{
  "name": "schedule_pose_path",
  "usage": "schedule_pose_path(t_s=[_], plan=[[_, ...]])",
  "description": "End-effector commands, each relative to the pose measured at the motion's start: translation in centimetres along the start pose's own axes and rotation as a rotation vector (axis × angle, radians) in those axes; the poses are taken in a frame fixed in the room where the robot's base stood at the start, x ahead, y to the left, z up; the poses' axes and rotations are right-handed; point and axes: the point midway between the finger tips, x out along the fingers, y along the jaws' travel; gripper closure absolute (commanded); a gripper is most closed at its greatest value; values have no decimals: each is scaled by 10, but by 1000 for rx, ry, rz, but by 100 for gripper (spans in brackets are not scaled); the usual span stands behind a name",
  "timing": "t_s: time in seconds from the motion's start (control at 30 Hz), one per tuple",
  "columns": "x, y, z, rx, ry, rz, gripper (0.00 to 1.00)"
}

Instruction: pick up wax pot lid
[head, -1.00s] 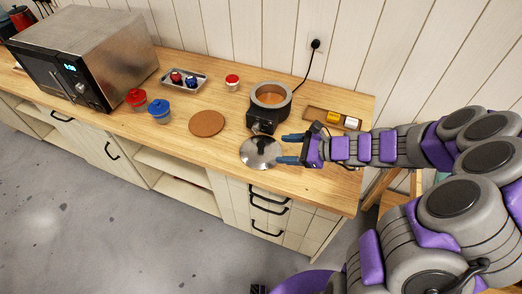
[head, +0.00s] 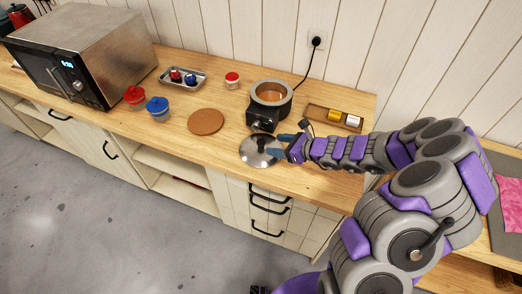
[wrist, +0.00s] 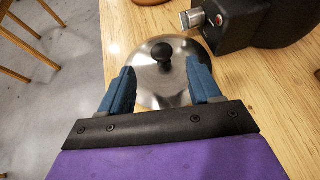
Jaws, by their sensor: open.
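The wax pot lid (head: 257,153) is a round, shiny metal disc with a black knob, lying on the wooden counter in front of the wax pot (head: 270,103). In the wrist view, the lid (wrist: 160,85) lies just ahead of my gripper, its knob (wrist: 162,54) beyond the fingertips. My gripper (head: 280,145) is at the lid's right side in the head view. Its blue fingers (wrist: 160,84) are open, one on each side of the lid's near part. Nothing is between them at knob height. Whether the fingers touch the lid, I cannot tell.
A round cork mat (head: 206,122) lies left of the lid. The wax pot's black body (wrist: 250,22) stands close behind it. A wooden tray (head: 318,112) with small rolls is at the back right. Red and blue jars (head: 158,108) and a microwave (head: 75,50) stand further left.

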Motion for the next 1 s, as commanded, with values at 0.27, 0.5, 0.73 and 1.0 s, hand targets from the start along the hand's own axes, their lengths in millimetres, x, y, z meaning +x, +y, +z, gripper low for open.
schedule_pose_path(t_s=[0.27, 0.5, 0.73, 1.0], plan=[[29, -1, 0, -3, 1, -1, 37], [46, -1, -2, -4, 1, 1, 37], [76, -2, -2, -4, -1, 1, 37], [82, -3, -1, -3, -2, -2, 37]])
